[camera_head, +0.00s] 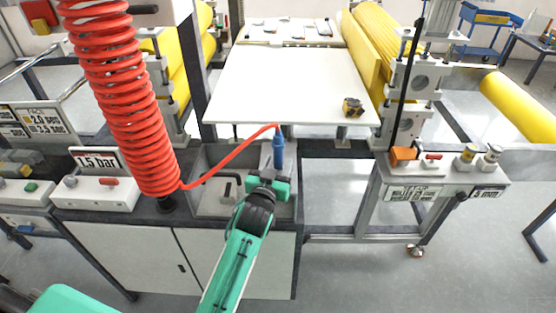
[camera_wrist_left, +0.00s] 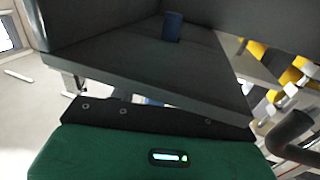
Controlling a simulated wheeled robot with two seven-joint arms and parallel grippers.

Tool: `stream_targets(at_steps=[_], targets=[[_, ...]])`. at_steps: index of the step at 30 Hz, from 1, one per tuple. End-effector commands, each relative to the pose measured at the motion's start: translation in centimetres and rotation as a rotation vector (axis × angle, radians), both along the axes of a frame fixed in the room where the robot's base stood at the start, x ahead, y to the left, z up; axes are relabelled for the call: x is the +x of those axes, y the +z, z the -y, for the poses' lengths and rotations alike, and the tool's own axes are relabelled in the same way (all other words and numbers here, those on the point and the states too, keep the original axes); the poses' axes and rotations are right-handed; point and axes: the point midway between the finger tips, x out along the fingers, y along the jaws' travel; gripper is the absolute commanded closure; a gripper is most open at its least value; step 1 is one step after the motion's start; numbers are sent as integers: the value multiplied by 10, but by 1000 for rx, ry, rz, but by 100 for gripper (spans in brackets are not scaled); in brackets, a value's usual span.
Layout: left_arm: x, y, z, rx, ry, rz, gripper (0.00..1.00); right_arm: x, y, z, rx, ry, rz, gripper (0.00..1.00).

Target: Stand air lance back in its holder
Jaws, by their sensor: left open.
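The blue air lance (camera_head: 279,152) stands about upright at the grey open tray (camera_head: 212,205) on the cabinet, with the red hose joined near its top. My left gripper (camera_head: 268,186) is open, just in front of and below the lance's visible body. The gripper hides the lance's lower end and whatever holder is there, so I cannot tell how it is seated. In the left wrist view a small dark blue piece (camera_wrist_left: 172,27) shows against the dark grey surface; I cannot tell which part it is. My right gripper is not in view.
The coiled red hose (camera_head: 118,95) hangs to the left. A black hook-shaped piece (camera_head: 231,187) stands in the tray. A white table (camera_head: 280,85) with a small yellow-black object (camera_head: 353,106) lies behind. Yellow rollers (camera_head: 372,45) and a control box (camera_head: 440,170) are to the right.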

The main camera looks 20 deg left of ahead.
Motion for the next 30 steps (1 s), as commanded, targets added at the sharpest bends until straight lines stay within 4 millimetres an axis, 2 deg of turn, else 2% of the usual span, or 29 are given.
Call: stream_targets(at_steps=[4,13,14,20,21,30], targets=[[9,0,0,0,0,0,53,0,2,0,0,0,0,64],[11,0,0,0,0,0,53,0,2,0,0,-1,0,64],[11,0,0,0,0,0,57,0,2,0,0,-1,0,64],[11,0,0,0,0,0,96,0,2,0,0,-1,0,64],[11,0,0,0,0,0,100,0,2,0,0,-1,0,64],[11,9,0,0,0,1,100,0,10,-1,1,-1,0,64]])
